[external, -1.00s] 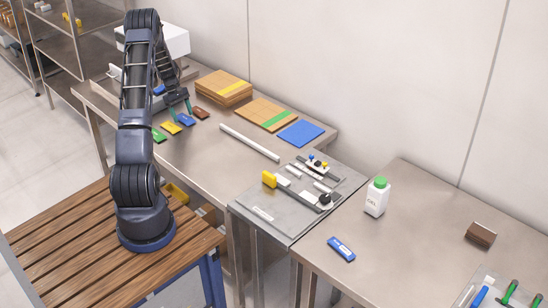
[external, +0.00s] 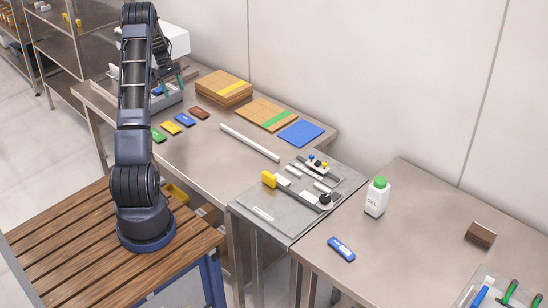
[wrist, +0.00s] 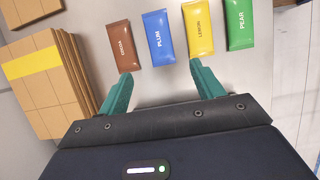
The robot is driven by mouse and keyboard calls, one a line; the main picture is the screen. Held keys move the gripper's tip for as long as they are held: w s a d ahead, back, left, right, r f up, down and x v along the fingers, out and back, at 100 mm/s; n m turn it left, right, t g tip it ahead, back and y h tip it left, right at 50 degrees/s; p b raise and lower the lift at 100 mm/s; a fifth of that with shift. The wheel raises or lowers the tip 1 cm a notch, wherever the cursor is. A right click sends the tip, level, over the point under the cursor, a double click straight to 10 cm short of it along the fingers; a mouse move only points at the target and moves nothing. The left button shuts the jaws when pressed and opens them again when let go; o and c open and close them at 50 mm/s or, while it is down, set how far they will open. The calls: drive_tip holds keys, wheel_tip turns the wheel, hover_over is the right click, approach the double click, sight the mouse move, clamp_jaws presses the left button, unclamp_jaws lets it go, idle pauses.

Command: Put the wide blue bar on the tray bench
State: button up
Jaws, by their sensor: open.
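A blue bar labelled PLUM (wrist: 159,38) lies flat in a row with a brown, a yellow and a green bar; the row also shows in the external view, where the blue one (external: 185,119) is second from the right. A second blue bar (external: 341,249) with a pale label lies alone on the right-hand bench (external: 400,262). I cannot tell from size which is the wide one. My gripper (wrist: 163,82) is open and empty, above the table; in the wrist view its teal fingers point towards the row, with PLUM between and beyond the tips.
Cardboard stacks (external: 223,86) and a blue sheet (external: 300,133) lie at the table's back. A grey bin (external: 170,98) stands near my gripper. The right-hand bench holds a white bottle (external: 376,197), a brown block (external: 480,235) and a clear tray (external: 462,297) of tools.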

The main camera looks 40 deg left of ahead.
drive_tip(key=d+r+m+y, duration=0.2)
drive_tip(key=d+r+m, duration=0.4)
drive_tip(key=d+r, duration=1.55)
drive_tip(key=s+d+r+m+t+y, duration=0.1)
drive_tip(key=s+d+r+m, duration=0.2)
drive_tip(key=d, duration=0.5)
drive_tip(key=s+d+r+m+t+y, duration=0.1)
drive_tip(key=s+d+r, duration=0.3)
drive_tip(key=d, duration=0.5)
drive_tip(key=s+d+m+t, duration=0.1)
drive_tip(key=s+d+m, duration=0.3)
drive_tip(key=s+d, duration=0.3)
drive_tip(key=s+d+m+t, duration=0.1)
drive_tip(key=s+d+m, duration=0.3)
drive_tip(key=s+d, duration=0.4)
drive_tip(key=s+f, duration=0.1)
drive_tip(key=s, duration=0.6)
drive_tip(key=shift+d+t+y, duration=0.25)
drive_tip(key=shift+t+y, duration=0.05)
